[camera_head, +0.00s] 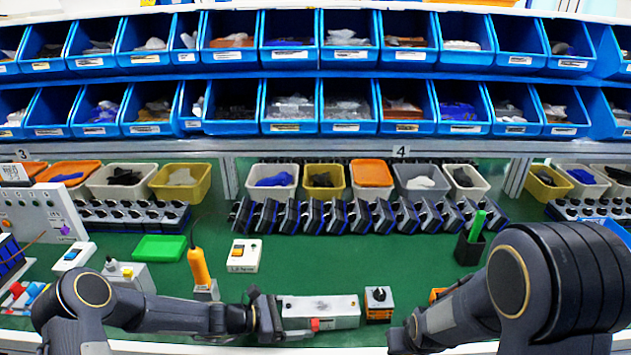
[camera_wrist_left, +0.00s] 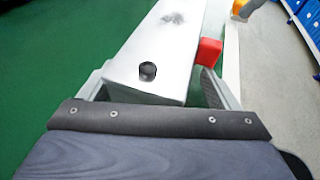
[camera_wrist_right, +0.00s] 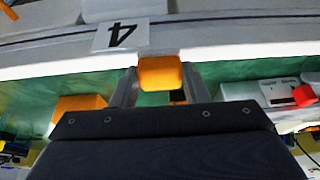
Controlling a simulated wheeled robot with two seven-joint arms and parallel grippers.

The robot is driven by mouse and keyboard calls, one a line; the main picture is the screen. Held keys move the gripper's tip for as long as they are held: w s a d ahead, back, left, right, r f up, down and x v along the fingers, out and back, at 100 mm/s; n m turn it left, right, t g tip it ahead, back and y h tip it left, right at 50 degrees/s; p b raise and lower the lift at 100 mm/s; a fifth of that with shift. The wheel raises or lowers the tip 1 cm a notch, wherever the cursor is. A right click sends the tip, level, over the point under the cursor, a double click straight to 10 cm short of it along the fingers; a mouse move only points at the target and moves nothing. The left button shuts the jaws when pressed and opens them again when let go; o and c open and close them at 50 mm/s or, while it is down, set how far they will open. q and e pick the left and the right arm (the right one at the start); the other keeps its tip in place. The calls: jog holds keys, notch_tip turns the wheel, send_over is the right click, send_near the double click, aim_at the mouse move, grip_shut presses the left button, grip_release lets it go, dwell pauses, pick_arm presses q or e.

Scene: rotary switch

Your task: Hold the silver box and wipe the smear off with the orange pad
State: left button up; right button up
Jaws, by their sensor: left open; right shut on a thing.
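The silver box (camera_head: 335,306) lies at the front of the green bench, with a red part on its front side. In the left wrist view the box (camera_wrist_left: 165,50) has a black knob on top and a dark grey smear (camera_wrist_left: 173,17) farther along. My left gripper (camera_head: 275,316) is open at the left end of the box, and its fingers (camera_wrist_left: 152,90) stand on either side of that end. My right gripper (camera_wrist_right: 157,88) is shut on the orange pad (camera_wrist_right: 160,73). In the head view the right gripper (camera_head: 398,341) is low at the front, right of the box, with its pad hidden.
A rotary switch box (camera_head: 379,304) stands just right of the silver box. An orange screwdriver-like tool (camera_head: 198,265) stands in a holder to the left. A white switch box (camera_head: 245,256) and a green tray (camera_head: 159,248) lie behind. The middle bench is clear.

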pick_arm(q)
jog(key=shift+o, duration=0.4)
dwell(0.8)
dwell(0.5)
jog(key=c, duration=1.2)
jog(key=shift+c, duration=0.2)
jog(key=shift+r, duration=0.15)
dwell(0.4)
